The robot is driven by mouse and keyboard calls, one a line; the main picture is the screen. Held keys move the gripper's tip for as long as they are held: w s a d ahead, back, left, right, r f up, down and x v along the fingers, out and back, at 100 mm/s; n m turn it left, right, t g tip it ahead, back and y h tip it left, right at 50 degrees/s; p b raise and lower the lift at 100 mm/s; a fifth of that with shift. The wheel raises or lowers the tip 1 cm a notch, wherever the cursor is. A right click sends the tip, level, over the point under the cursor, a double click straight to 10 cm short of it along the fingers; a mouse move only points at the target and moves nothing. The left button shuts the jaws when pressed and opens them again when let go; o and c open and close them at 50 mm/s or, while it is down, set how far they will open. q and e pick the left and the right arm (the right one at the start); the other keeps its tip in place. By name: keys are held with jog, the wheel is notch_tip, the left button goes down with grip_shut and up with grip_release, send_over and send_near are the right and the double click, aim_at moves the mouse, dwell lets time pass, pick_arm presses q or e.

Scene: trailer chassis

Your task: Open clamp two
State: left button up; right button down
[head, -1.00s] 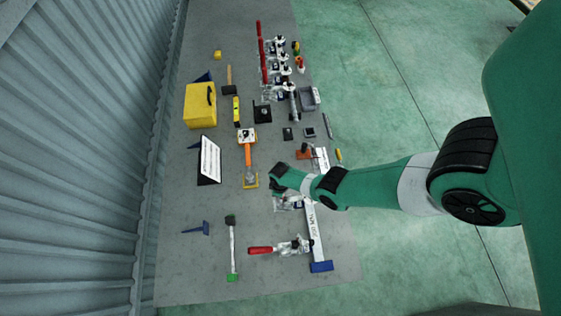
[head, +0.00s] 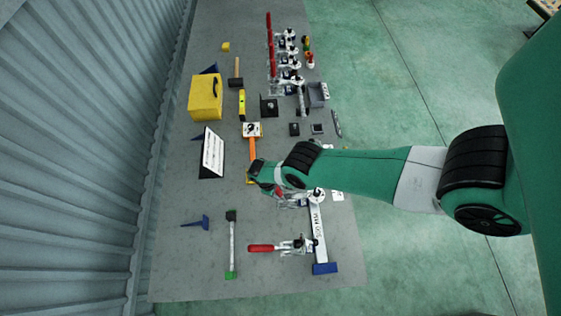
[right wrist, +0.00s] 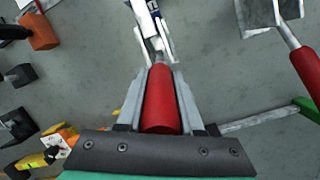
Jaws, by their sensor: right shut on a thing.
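A toggle clamp with a red handle (right wrist: 161,98) is in the middle of the right wrist view. Its metal body (right wrist: 150,25) is beyond the handle. My right gripper (right wrist: 160,76) is shut on this handle, one finger along each side. In the head view my right gripper (head: 262,184) is over this clamp and hides most of it; a bit of its red handle (head: 279,192) shows. A second clamp (head: 262,248), with its red handle lying flat to the left, is nearer the front edge. The left gripper is not in view.
A white beam with a blue end (head: 324,268) runs along the right side of the table. A hammer (head: 231,240) and a blue tool (head: 197,222) lie at front left. Several clamps with upright red handles (head: 269,40) stand at the back. A corrugated wall (head: 80,150) borders the left.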

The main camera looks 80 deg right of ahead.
dwell(0.3)
jog(key=c, duration=0.5)
grip_release()
jog(key=shift+c, duration=0.2)
jog(key=shift+r, duration=0.1)
